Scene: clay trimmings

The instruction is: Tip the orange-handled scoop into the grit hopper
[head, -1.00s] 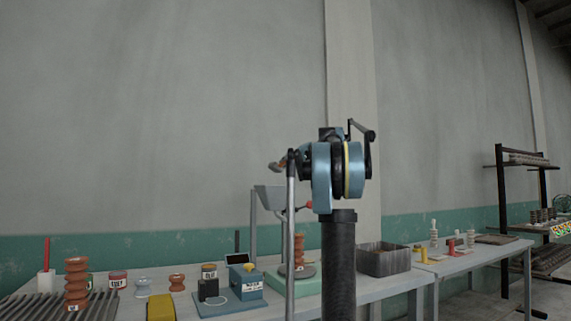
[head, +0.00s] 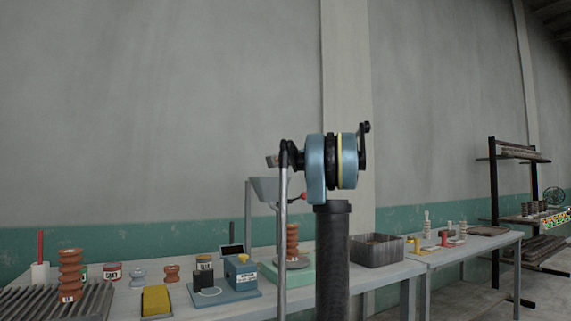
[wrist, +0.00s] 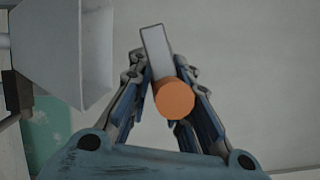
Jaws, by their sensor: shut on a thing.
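In the wrist view my gripper (wrist: 163,68) is shut on the orange-handled scoop (wrist: 174,98). The round orange handle end faces the camera, and the pale grey scoop part points away between the fingers. The scoop's contents cannot be seen. The grey, flared grit hopper (wrist: 75,45) is to the left of the scoop, with a gap between them. In the head view the hopper (head: 264,188) stands on a frame above the table, partly behind my arm. There the gripper end is mostly hidden behind my arm.
The long table (head: 390,272) holds a blue box device (head: 241,273), a yellow block (head: 156,301), small jars and ribbed brown insulators (head: 70,272). A grey open bin (head: 377,251) stands right of the hopper. A dark rack (head: 493,210) is far right.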

